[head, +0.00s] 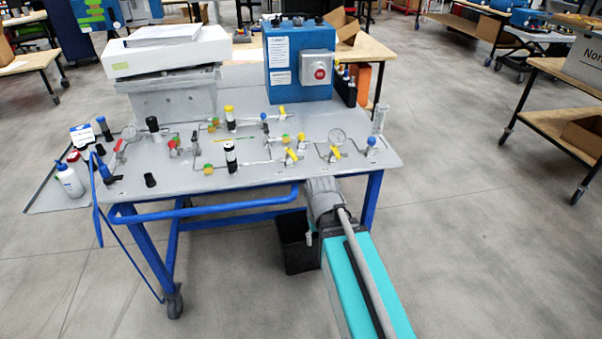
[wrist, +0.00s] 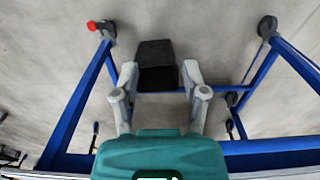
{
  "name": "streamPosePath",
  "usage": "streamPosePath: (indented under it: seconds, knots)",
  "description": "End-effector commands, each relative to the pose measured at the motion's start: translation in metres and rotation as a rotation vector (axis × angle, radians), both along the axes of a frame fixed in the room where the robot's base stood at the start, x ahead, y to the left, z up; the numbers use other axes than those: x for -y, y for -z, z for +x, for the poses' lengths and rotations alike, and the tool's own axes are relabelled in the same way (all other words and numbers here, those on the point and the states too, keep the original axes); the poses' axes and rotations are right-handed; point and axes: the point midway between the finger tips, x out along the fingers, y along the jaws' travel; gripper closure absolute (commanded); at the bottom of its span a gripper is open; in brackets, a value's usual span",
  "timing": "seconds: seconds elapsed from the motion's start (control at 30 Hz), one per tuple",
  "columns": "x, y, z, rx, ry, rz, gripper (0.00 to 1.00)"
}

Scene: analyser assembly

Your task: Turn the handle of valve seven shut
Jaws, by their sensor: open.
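The valve panel is the grey top of a blue-framed cart (head: 210,184) in the head view. It carries several small valves with yellow, red, green, blue and black handles, such as a yellow-handled valve (head: 292,155) near the front right. No valve numbers are readable, so I cannot tell which is valve seven. My gripper (wrist: 159,75) is open and empty in the wrist view, pointing down toward the floor. No valve shows between its fingers. In the head view my arm reaches the cart's front right edge and hides most of the gripper.
A black bin (head: 296,252) stands on the floor under the cart's front edge; it also shows in the wrist view (wrist: 156,65). A blue box with a red button (head: 300,62) and a white instrument (head: 165,50) stand at the back. A blue rail (head: 200,216) runs along the front.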

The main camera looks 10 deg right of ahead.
Motion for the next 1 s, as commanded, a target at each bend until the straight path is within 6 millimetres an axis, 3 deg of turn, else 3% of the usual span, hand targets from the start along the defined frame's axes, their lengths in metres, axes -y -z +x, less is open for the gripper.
streamPosePath:
  seconds: [0.03, 1.0]
  knots:
    - [-0.001, -0.013, 0.009, 0.000, -0.004, 0.000, 0.43]
    - [-0.015, -0.183, 0.166, 0.000, -0.133, 0.000, 0.43]
